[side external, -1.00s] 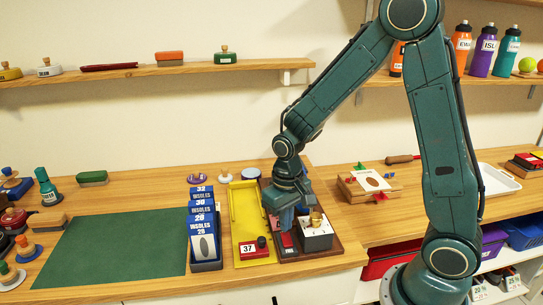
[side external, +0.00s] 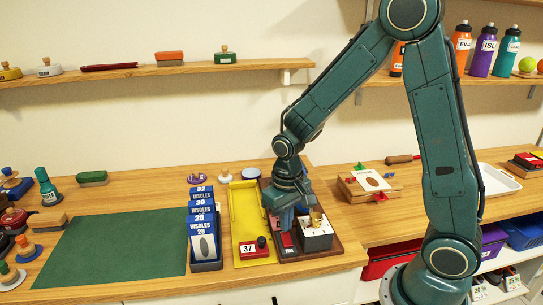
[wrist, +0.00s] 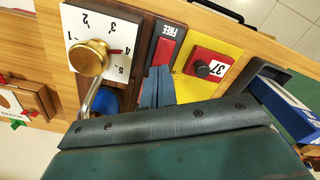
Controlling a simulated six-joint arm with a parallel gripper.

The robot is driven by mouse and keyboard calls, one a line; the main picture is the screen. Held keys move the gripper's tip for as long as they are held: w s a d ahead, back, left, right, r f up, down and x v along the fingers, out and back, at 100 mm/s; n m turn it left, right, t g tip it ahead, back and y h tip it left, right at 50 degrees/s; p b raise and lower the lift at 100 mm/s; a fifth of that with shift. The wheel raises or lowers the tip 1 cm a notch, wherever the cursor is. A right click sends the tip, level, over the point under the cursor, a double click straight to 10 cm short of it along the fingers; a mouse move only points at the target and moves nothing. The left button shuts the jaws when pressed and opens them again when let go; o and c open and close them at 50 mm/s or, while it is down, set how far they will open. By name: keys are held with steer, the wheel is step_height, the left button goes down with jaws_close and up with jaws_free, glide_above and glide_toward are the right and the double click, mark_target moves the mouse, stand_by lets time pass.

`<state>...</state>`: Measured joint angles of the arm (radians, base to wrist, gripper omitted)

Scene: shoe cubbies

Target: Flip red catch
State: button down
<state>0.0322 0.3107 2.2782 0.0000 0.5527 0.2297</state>
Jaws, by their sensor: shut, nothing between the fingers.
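A red catch (wrist: 165,52) sits in a black housing, with the word FREE beside it on the housing. In the side external view the red catch (side external: 287,240) is partly hidden by my gripper. My gripper (side external: 286,224) points down over it, fingers together and empty. In the wrist view the blue-grey fingertips of my gripper (wrist: 160,70) are at the near end of the catch. I cannot tell whether they touch it.
A white numbered dial box with a brass knob (wrist: 90,57) stands close beside the catch. A yellow tray (side external: 243,205) with a red block marked 37 (side external: 252,248) is on the other side. Blue insole boxes (side external: 203,228) stand farther left. A green mat (side external: 115,250) is clear.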

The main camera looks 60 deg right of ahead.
steer(key=shift+f, duration=0.95)
stand_by(1.3)
steer(key=shift+r, duration=3.5)
steer(key=shift+r, duration=0.1)
steer(key=s+a+r+n+t, duration=0.1)
steer(key=s+r+n+t, duration=0.2)
steer(key=s+r, duration=1.1)
steer(key=shift+s+t, duration=0.55)
steer(key=shift+t, duration=0.75)
